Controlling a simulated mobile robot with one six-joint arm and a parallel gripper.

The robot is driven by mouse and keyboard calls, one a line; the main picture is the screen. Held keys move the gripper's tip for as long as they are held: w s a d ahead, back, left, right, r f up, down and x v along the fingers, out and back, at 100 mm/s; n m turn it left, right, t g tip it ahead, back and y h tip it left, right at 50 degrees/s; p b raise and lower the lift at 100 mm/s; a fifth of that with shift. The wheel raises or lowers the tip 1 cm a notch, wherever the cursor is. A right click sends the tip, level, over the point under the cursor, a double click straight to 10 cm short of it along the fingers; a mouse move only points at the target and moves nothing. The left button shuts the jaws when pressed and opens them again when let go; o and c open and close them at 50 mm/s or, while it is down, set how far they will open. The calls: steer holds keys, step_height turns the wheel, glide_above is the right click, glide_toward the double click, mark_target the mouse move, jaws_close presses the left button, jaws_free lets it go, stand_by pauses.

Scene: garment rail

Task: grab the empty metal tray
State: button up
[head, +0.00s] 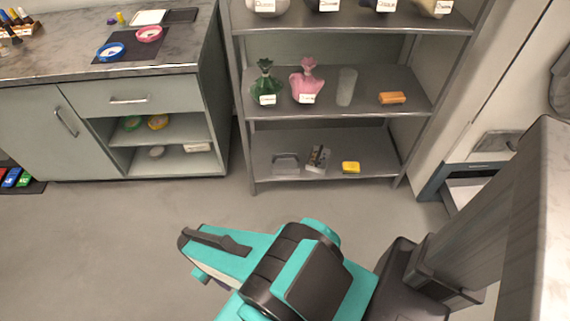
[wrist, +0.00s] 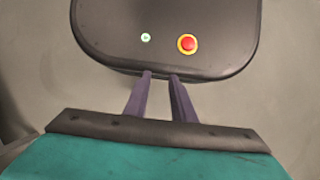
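A flat, pale tray with a thin metallic rim (head: 148,17) lies at the back of the counter and looks empty. A grey, shallow, tray-like metal container (head: 286,163) sits on the bottom shelf of the rack at left; its inside is too small to make out. My gripper shows in the wrist view (wrist: 161,75), its two purple fingers apart with nothing between them. It points down over my own base, away from both trays. In the head view my folded arm hides most of the gripper.
The metal rack (head: 340,115) holds green and pink bags, a clear glass, an orange block (head: 392,98) and a yellow block (head: 351,167). Blue and pink bowls stand on the counter (head: 60,60). Open floor (head: 120,240) lies before both. A marble-topped surface (head: 550,220) is close at right.

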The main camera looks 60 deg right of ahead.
steer(key=w+d+f+t+h+b, duration=0.2)
steer(key=w+d+f+t+b, duration=0.3)
steer(key=w+d+f+b, duration=0.5)
steer(key=w+d+f+n+t+h+b, duration=0.1)
steer(key=w+d+f+t+b, duration=0.2)
steer(key=d, duration=0.8)
steer(key=w+d+n+t+h+b, duration=0.1)
steer(key=w+d+h+b, duration=0.1)
steer(key=w+d, duration=0.65)
steer(key=s+d+r+n+t+h+b, duration=0.1)
steer(key=d+b, duration=0.7)
steer(key=d, duration=0.8)
steer(key=s+d+r+n+t+h+b, duration=0.1)
steer(key=s+d+n+t+h+b, duration=0.2)
steer(key=d, duration=1.3)
steer(key=s+n+t+b, duration=0.3)
steer(key=s+t+b, duration=0.1)
steer(key=s+b, duration=0.1)
steer(key=shift+s+n+t+h+b, duration=0.3)
steer(key=shift+t+h+b, duration=0.1)
steer(key=shift+b, duration=0.4)
steer(key=shift+w+d+f, duration=0.1)
steer(key=shift+d, duration=0.05)
steer(key=b+x, duration=0.2)
steer(key=x, duration=0.5)
steer(key=shift+f, duration=0.1)
steer(key=shift+w+d, duration=0.5)
